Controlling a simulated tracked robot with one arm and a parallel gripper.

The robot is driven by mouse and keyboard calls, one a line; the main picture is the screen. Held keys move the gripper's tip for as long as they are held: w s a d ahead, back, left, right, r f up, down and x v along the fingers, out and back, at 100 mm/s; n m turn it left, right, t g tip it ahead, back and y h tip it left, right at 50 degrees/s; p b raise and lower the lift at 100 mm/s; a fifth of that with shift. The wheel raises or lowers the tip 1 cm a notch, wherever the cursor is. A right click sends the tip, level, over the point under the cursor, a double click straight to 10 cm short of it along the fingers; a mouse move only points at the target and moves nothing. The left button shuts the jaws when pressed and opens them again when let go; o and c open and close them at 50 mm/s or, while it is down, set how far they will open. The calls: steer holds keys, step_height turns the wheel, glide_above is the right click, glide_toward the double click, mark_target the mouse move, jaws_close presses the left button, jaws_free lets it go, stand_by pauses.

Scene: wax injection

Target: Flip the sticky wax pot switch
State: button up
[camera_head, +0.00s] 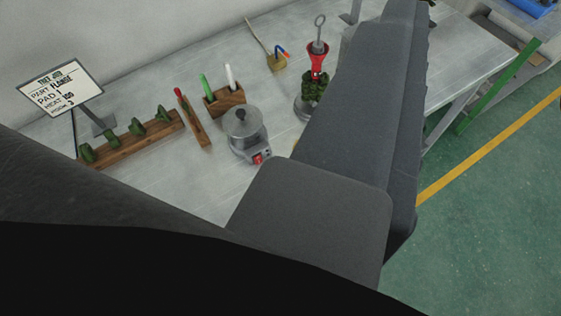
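A grey metal pot with a lid and a knob (243,124), likely the sticky wax pot, stands on the light workbench left of the picture's middle. Its grey base carries a red switch (258,159) on the front, facing the lower right. Whether the switch is on or off is too small to tell. My gripper (385,70) shows as a large dark grey shape right of the pot, running from bottom middle to top right. It overlaps the bench in the picture and appears clear of the pot. Its fingertips cannot be told apart.
The workbench (185,60) also bears a wooden rack (132,144) with green pieces, a pen block (224,101), a red-handled tool (190,115), a brush (277,62), a red funnel-like piece (318,62) over green pieces, and a sign (60,87). Green floor (490,220) lies right.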

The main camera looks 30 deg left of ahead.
steer(key=w+d+f+n+h+p, duration=0.15)
steer(key=w+d+f, duration=0.25)
steer(key=w+f, duration=0.85)
steer(key=w+a+f+n+y+p, duration=0.2)
steer(key=w+f+n+y, duration=0.15)
steer(key=w+f, duration=0.6)
steer(key=n+g+y+p, duration=0.3)
steer(key=n+g+y, duration=0.2)
steer(key=g+y, duration=0.3)
glide_toward(259, 162)
steer(key=shift+t+y, duration=0.4)
steer(key=shift+y, duration=0.2)
steer(key=x, duration=0.3)
steer(key=f+b+x, duration=0.1)
steer(key=x, duration=0.3)
steer(key=shift+d, duration=0.1)
jaws_close()
